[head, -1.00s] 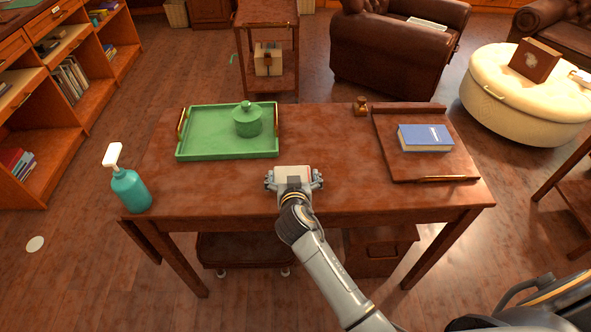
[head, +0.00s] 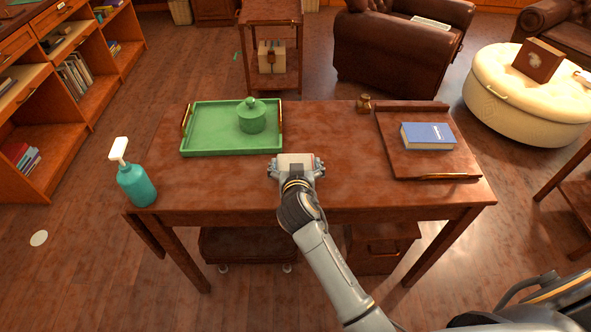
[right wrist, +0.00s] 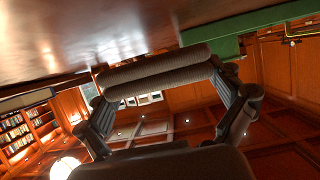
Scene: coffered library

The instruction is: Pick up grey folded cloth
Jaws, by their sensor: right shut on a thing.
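My right gripper (head: 297,166) is over the near middle part of the wooden table (head: 340,140), close to its front edge. In the right wrist view, the grey folded cloth (right wrist: 160,68) is a thick, brownish-grey double roll spanning the space between the two fingers. The gripper is shut on it. The cloth is close to the table surface; whether it touches cannot be told. My left gripper is not in view.
A green tray (head: 205,150) with a green lidded jar (head: 251,117) is at the table's back left. A teal spray bottle (head: 136,184) stands at the left edge. A blue book (head: 428,136) lies on a wooden board (head: 410,168) at right.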

